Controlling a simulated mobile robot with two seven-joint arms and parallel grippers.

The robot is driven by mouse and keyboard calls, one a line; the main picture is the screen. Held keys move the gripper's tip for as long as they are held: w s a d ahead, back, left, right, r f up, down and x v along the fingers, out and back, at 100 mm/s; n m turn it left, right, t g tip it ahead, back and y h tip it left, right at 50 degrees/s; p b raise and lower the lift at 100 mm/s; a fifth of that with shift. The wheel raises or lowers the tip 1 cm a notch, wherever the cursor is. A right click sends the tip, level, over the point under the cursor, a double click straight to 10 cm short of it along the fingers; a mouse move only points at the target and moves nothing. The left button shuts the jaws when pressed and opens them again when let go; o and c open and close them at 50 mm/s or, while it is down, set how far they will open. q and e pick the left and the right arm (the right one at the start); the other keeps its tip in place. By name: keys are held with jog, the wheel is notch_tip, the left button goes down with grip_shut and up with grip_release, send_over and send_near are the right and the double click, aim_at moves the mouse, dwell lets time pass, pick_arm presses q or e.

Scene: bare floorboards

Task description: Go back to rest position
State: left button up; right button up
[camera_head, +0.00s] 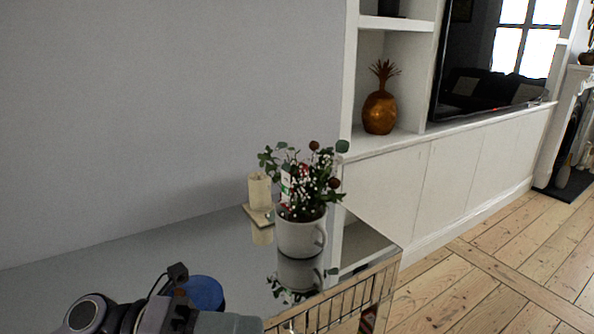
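Part of my own arm shows at the bottom left edge, dark and grey with a cable and a round blue part. It overlaps the near part of a shiny grey tabletop (130,260). No gripper fingers show in the frame. A white mug-like pot (301,237) with a leafy plant (305,180) stands upright near the tabletop's right end. My visible arm part is apart from the pot, to its lower left.
A cream candle (259,189) on a small holder (258,215) stands left of the pot. A white shelf unit (388,190) with a golden pineapple (380,100) and a television (495,60) runs behind to the right. Bare floorboards (490,270) lie clear at right.

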pick_arm(q)
jog(key=w+a+f+n+t+y+p, duration=0.1)
jog(key=w+a+f+n+t+y, duration=0.2)
jog(key=a+f+n+t+y, duration=0.85)
jog(key=w+d+n+t+h+p, duration=0.2)
jog(key=n+t, duration=0.5)
jog(key=n, duration=1.1)
jog(key=s+a+f+n+g+y, duration=0.2)
jog(key=s+f+n+g+y, duration=0.1)
jog(key=f, duration=0.5)
jog(key=s+a+f+n+g+y, duration=0.2)
jog(key=s+f+n+g+y, duration=0.1)
jog(key=s+f, duration=0.5)
jog(key=shift+s+f+n+g+y, duration=0.3)
jog(key=shift+f+n+g, duration=0.25)
jog(key=shift+f+n, duration=0.4)
